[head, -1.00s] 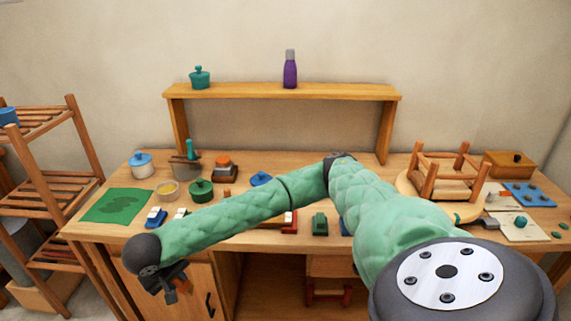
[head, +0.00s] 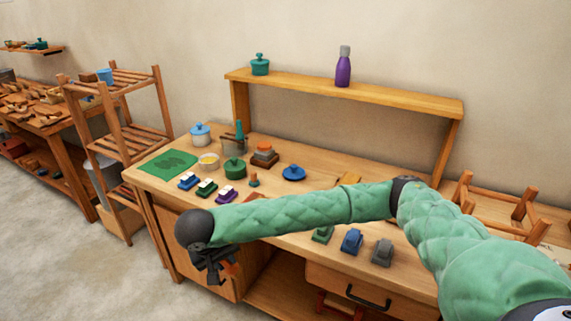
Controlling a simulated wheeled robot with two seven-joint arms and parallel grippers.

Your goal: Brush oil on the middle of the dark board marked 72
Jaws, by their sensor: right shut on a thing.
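My right gripper (head: 212,265) hangs in front of the bench's left front, low and clear of the bench top. It is shut on a small orange-brown thing (head: 230,269), mostly hidden by the gripper, so I cannot tell what it is. A bowl with yellow content (head: 208,161) stands on the bench behind the gripper. A grey container (head: 234,147) with an upright teal handle (head: 239,129) stands beside it. No dark board with a readable 72 shows. My left gripper is not in view.
The wooden bench (head: 148,178) holds a green mat (head: 167,164), a green lidded pot (head: 235,168), a blue lid (head: 293,173) and several small blocks. A slatted rack (head: 130,131) and a second bench (head: 52,128) stand left. Open floor lies at front left.

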